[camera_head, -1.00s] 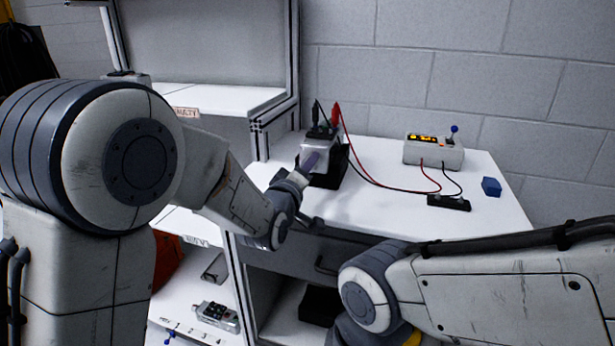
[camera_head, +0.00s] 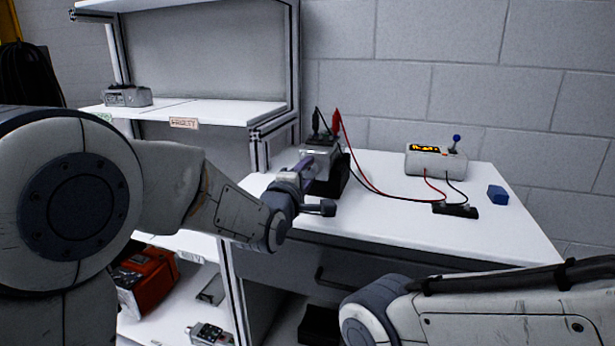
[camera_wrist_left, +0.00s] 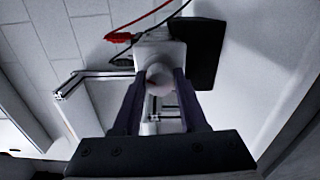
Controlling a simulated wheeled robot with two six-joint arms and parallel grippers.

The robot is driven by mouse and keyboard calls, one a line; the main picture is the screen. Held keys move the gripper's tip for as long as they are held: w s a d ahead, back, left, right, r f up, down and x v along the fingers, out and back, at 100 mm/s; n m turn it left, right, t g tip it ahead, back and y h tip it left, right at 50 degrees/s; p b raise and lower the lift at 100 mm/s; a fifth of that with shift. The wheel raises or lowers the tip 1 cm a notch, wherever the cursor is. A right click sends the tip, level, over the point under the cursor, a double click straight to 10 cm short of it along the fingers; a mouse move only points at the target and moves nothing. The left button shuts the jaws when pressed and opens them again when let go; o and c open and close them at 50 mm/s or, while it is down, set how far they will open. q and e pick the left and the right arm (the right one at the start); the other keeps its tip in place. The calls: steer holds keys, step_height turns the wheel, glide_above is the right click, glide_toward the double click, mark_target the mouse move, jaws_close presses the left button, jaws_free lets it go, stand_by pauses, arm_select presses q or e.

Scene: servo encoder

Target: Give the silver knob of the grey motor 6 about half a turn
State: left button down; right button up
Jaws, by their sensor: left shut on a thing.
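The grey motor (camera_head: 318,147) sits in a black stand (camera_head: 334,180) at the left end of the white table, with a black and a red clip on its top. My left gripper (camera_head: 307,170) reaches its near face from the front left. In the left wrist view, the silver knob (camera_wrist_left: 158,76) lies between the two dark fingers of my left gripper (camera_wrist_left: 160,82), which are shut on it. In the head view the fingers and hand hide the knob. Of my right arm only a link shows; its gripper is out of view.
A grey meter box (camera_head: 436,160) with a lit display and blue-tipped lever stands at the right, wired to a black terminal strip (camera_head: 456,211) and the clips. A blue block (camera_head: 497,195) lies beside it. A shelf (camera_head: 190,112) stands left; the table's middle is clear.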

arm_select(q)
steer(key=shift+a, duration=0.1)
stand_by(0.3)
steer(key=shift+c, duration=2.2)
jaws_free()
steer(key=shift+s, duration=0.1)
steer(key=v, duration=1)
steer(key=shift+s, duration=0.15)
